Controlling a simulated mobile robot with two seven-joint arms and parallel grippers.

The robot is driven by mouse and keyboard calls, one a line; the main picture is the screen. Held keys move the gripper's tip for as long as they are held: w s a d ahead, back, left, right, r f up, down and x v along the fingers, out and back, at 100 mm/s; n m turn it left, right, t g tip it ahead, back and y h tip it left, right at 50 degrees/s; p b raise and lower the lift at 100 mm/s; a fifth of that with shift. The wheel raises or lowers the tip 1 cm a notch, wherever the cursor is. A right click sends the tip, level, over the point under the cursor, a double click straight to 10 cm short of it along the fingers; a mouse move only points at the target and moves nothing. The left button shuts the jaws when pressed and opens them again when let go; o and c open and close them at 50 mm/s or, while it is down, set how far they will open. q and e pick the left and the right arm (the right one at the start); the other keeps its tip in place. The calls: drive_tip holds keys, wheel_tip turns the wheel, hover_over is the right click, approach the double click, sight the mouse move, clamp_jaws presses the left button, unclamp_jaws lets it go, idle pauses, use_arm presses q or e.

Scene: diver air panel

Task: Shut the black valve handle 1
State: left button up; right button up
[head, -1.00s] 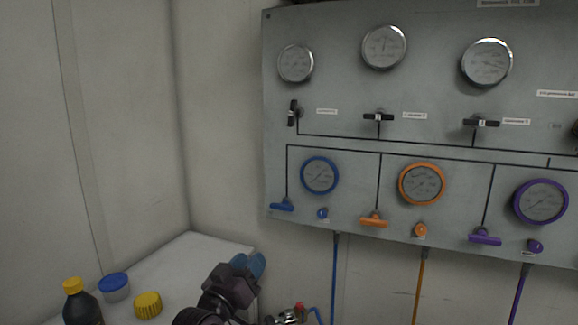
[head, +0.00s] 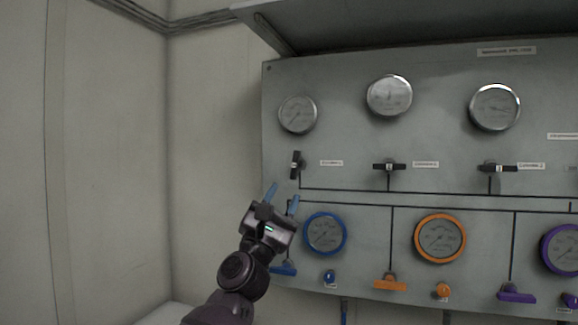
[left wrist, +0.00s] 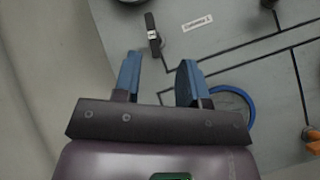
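The black valve handle 1 (head: 296,165) is at the upper left of the grey panel, below the leftmost silver gauge. Its bar stands nearly upright. It also shows in the left wrist view (left wrist: 152,30), beyond the fingertips and toward the left finger. My left gripper (head: 283,193) is in front of the panel, just below the handle. Its two blue fingers (left wrist: 160,75) are apart with nothing between them, and they do not appear to touch the handle. My right gripper is in neither view.
Two more black handles (head: 389,167) (head: 497,168) lie crosswise to the right. Below are the blue-rimmed gauge (head: 325,233), a blue handle (head: 284,269) and an orange handle (head: 390,283). A shelf (head: 400,28) overhangs the panel. Bare wall (head: 215,130) lies to the left.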

sight(294, 168)
use_arm(q)
drive_tip(key=w+r+n, duration=0.1)
drive_tip(key=w+n, duration=0.1)
drive_tip(key=w+d+r+n+y+b, duration=0.1)
drive_tip(key=w+r+n, duration=0.1)
drive_tip(key=w+d+r+n, duration=0.1)
drive_tip(key=w+r+n, duration=0.1)
drive_tip(key=shift+w+r+t+y, duration=0.2)
drive_tip(key=shift+w+t+y, duration=0.1)
drive_tip(key=shift+y, duration=0.1)
drive_tip(key=shift+w+d+r+b, duration=0.2)
drive_tip(key=shift+w+r+b, duration=0.2)
drive_tip(key=shift+r+b, duration=0.05)
drive_tip(key=shift+w+d+r, duration=0.1)
drive_tip(key=shift+w+r, duration=0.1)
drive_tip(key=shift+r, duration=0.2)
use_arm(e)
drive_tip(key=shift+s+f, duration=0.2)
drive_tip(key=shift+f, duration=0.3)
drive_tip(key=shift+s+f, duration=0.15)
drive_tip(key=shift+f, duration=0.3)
use_arm(q)
drive_tip(key=shift+c, duration=0.2)
clamp_jaws()
